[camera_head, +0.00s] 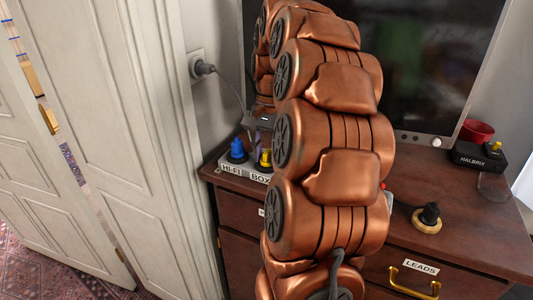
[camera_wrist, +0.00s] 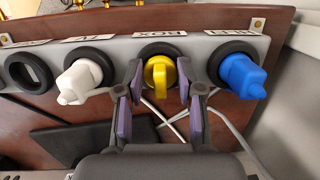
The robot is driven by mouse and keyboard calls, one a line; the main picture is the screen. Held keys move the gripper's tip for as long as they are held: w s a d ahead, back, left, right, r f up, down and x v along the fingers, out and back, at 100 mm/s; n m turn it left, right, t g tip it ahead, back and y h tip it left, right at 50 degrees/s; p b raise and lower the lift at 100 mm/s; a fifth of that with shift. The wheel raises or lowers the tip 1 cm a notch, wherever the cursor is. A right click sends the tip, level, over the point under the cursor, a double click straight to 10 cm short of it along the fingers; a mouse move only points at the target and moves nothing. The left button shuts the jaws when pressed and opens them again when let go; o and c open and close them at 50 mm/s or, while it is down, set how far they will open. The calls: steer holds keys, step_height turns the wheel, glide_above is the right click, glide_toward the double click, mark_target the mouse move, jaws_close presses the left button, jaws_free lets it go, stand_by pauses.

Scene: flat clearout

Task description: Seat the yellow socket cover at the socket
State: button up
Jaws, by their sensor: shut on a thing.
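The yellow socket cover (camera_wrist: 160,73) sits in the dark ring of a socket (camera_wrist: 160,52) marked BOX on the grey strip, in the wrist view. My gripper (camera_wrist: 160,84) is shut on it, one finger on each side. I cannot tell whether the cover is fully down in the ring.
A blue plug (camera_wrist: 241,74) and a white plug (camera_wrist: 80,80) flank the yellow cover closely; an empty ring (camera_wrist: 29,73) is at far left.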

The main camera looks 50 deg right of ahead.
steer(key=shift+f, duration=0.25)
stand_by(0.8)
steer(key=shift+r, duration=0.25)
